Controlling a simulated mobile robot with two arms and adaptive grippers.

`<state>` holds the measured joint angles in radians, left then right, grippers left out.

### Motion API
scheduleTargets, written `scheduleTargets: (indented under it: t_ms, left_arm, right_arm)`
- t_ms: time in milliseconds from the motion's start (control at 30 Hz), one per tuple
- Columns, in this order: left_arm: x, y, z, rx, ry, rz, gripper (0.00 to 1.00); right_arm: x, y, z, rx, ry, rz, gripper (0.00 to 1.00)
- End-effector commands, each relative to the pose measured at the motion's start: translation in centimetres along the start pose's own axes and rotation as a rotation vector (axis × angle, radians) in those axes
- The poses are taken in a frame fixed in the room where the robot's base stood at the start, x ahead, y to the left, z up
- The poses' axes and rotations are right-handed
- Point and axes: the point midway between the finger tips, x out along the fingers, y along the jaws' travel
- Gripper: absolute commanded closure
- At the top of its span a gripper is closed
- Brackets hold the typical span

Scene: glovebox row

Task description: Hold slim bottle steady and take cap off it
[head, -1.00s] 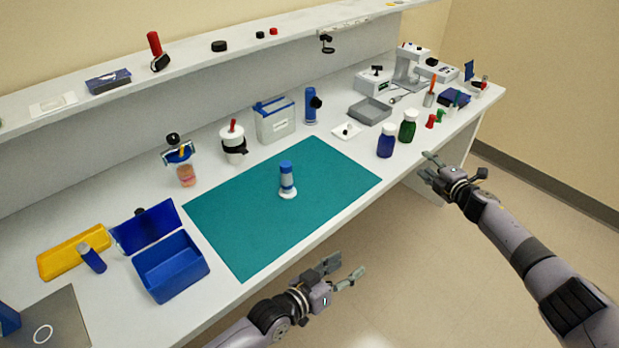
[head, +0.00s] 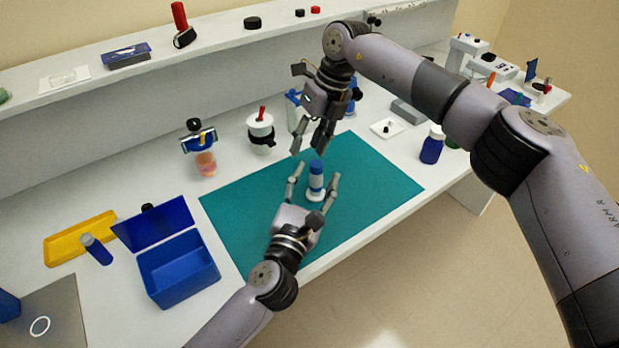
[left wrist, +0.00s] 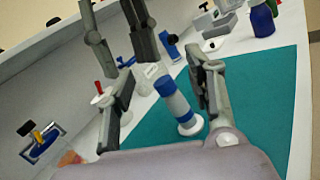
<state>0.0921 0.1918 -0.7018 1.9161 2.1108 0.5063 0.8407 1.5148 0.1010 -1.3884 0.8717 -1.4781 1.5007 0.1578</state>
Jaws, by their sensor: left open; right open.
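The slim bottle (head: 315,182) stands upright on a white round base on the teal mat (head: 372,185). Its blue cap (head: 316,166) is on top. The bottle also shows in the left wrist view (left wrist: 177,104), slanted by the camera's tilt. My left gripper (head: 315,173) is open, its two fingers on either side of the bottle, with gaps visible. My right gripper (head: 310,151) is open and points down, just behind and above the cap. Its fingers also show at the top of the left wrist view (left wrist: 118,45).
A blue open box (head: 180,268) and a yellow tray (head: 60,247) lie at the left. A white cup (head: 261,132) and a jar with pink contents (head: 205,163) stand behind the mat. A dark blue bottle (head: 432,148) stands at the right. The mat's left part is clear.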

Motion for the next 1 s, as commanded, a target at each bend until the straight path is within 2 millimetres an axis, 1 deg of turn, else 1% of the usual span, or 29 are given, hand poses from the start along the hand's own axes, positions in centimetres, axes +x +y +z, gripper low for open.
scheduleTargets:
  t_ms: [33, 100, 233, 367, 467, 600, 800, 833, 900, 1000]
  left_arm:
    - [-0.2, 0.2, -0.6, -0.1, 0.031, 0.007, 0.51]
    - [-0.3, 0.4, -1.0, -0.208, 0.066, 0.012, 0.51]
    - [-0.5, 0.5, -1.5, -0.306, 0.1, 0.015, 0.51]
    - [-0.6, 0.2, -2.5, -0.317, 0.105, 0.017, 0.51]
    - [-0.8, -0.3, -3.9, -0.314, 0.108, 0.016, 0.51]
    - [-1.1, -1.2, -6.5, -0.313, 0.109, 0.015, 0.51]
    - [-1.4, -2.1, -9.4, -0.31, 0.107, 0.013, 0.51]
    - [-0.4, -1.9, -9.1, -0.31, 0.1, 0.015, 0.51]
    - [1.1, -1.9, -9.1, -0.309, 0.099, 0.014, 0.51]
    - [2.9, -2.0, -9.3, -0.309, 0.1, 0.014, 0.51]
  right_arm:
    - [-0.7, -0.1, -0.4, -0.018, 0.042, -0.089, 0.59]
    - [-1.6, -0.5, -1.0, -0.024, 0.088, -0.183, 0.59]
    - [-2.6, -0.9, -1.6, -0.025, 0.128, -0.271, 0.59]
    - [-2.7, -1.0, -1.6, -0.023, 0.133, -0.278, 0.59]
    - [-2.7, -0.9, -1.6, -0.024, 0.132, -0.276, 0.59]
    - [-2.7, -0.9, -1.6, -0.024, 0.131, -0.274, 0.59]
    - [-2.7, -0.9, -1.6, -0.024, 0.131, -0.273, 0.59]
    - [-2.7, -0.9, -1.6, -0.024, 0.131, -0.272, 0.59]
    - [-2.7, -0.9, -1.6, -0.024, 0.131, -0.272, 0.59]
    - [-2.6, -0.9, -1.6, -0.024, 0.131, -0.272, 0.59]
